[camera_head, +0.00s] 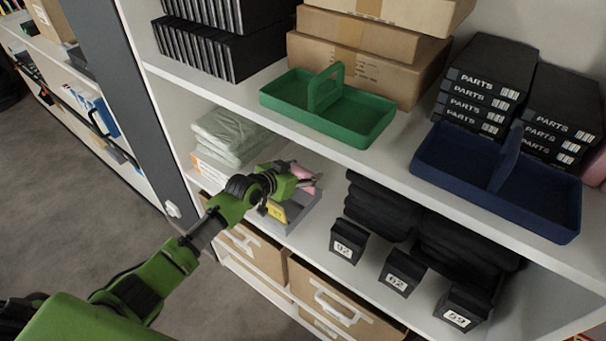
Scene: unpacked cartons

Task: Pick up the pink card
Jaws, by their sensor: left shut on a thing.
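My left arm reaches in from the left to the middle shelf. My left gripper (303,182) is shut on the pink card (300,171), just above a small grey tray (299,215). Only part of the pink card shows, since the fingers and wrist cover some of it. A yellow card (277,212) stands in the grey tray, under the wrist. My right gripper is not in view.
Folded pale cloths (228,135) lie left of the gripper. Dark folded cloths (378,212) and numbered black boxes (348,242) stand to the right. The upper shelf with a green tray (372,122) and a blue tray (545,205) overhangs.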

